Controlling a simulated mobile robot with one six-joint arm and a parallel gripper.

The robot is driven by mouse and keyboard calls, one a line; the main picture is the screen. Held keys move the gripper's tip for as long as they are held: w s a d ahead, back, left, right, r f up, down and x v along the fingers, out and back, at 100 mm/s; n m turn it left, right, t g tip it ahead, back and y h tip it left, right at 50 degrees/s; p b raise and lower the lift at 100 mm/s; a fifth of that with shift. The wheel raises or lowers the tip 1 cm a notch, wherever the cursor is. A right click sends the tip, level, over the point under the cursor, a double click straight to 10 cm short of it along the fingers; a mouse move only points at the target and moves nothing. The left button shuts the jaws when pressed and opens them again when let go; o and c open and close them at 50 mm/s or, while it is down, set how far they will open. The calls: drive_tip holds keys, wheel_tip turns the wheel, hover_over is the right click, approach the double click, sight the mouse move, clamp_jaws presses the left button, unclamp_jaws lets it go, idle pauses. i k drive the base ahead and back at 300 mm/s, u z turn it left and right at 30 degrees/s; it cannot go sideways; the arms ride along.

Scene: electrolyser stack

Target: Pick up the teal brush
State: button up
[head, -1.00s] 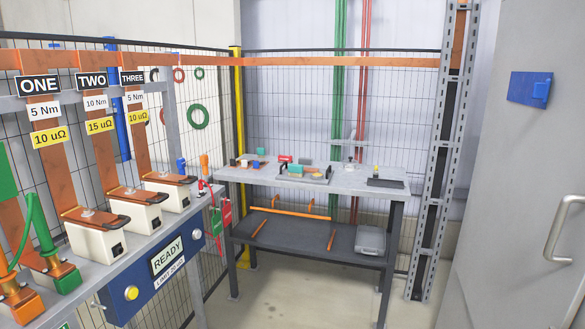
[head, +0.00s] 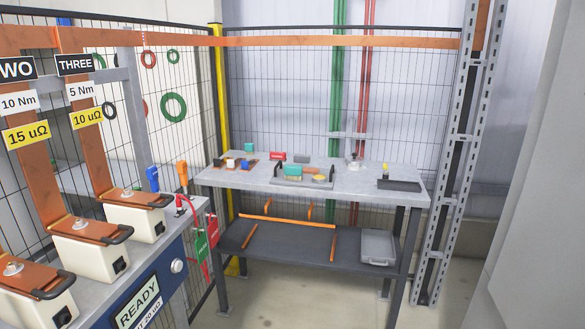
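A grey workbench (head: 222,177) stands in the corner ahead. A teal block-like thing (head: 293,171) with a pale yellowish lower part sits in a grey tray (head: 309,184) on the bench; it looks like the teal brush, but it is small in the picture. A second small teal thing (head: 249,147) stands further back on the left of the bench; I cannot tell what it is. My gripper does not show in the head view.
A red item (head: 278,156) stands behind the tray, and a dark flat tray (head: 399,185) lies at the right. The READY panel (head: 139,302) and white terminal blocks (head: 90,255) line the left. Open floor (head: 300,290) lies in front of the bench.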

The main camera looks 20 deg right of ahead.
sight(291, 172)
drive_tip(key=z, duration=0.2)
drive_tip(key=i, duration=1.05)
drive_tip(key=z, duration=0.2)
